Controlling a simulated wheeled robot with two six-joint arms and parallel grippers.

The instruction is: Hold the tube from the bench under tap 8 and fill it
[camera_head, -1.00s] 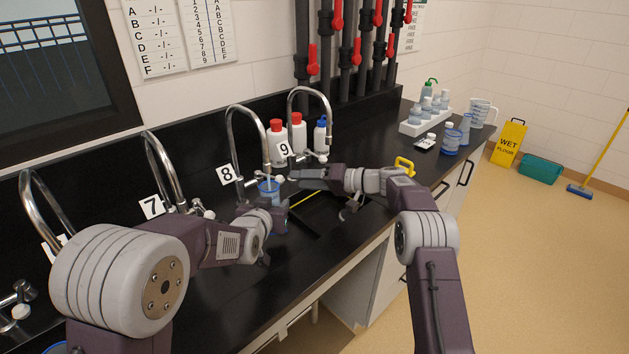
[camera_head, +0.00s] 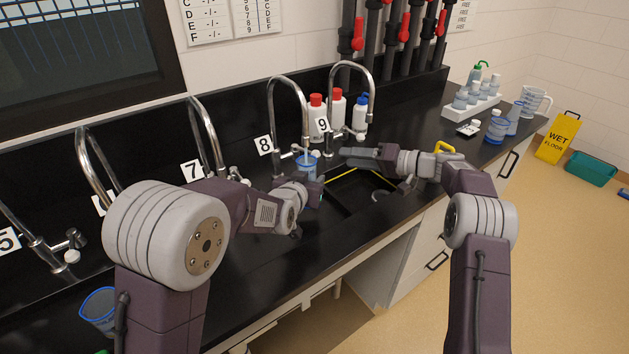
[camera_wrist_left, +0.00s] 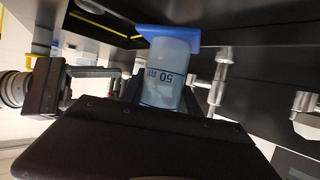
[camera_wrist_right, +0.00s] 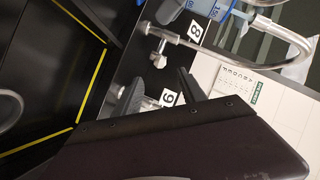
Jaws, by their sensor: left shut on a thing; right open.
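The clear tube with blue edges (camera_head: 308,170) is upright under the spout of tap 8 (camera_head: 305,125), beside the label 8 (camera_head: 264,145). My left gripper (camera_head: 312,188) is shut on it. In the left wrist view the tube (camera_wrist_left: 170,78) shows a 50 mark and a wide blue end; I cannot tell its water level. I cannot tell whether water runs from the spout. My right gripper (camera_head: 360,157) is open and empty, right of the tube and in front of tap 9. In the right wrist view its fingers (camera_wrist_right: 160,88) are apart, and part of the tube (camera_wrist_right: 212,8) shows at the top.
A black sink basin (camera_head: 345,200) with a yellow line lies below the right gripper. Bottles (camera_head: 317,118) stand behind tap 9. A white rack of bottles (camera_head: 470,107) stands at the far right of the bench. Another blue-rimmed container (camera_head: 98,310) is at lower left.

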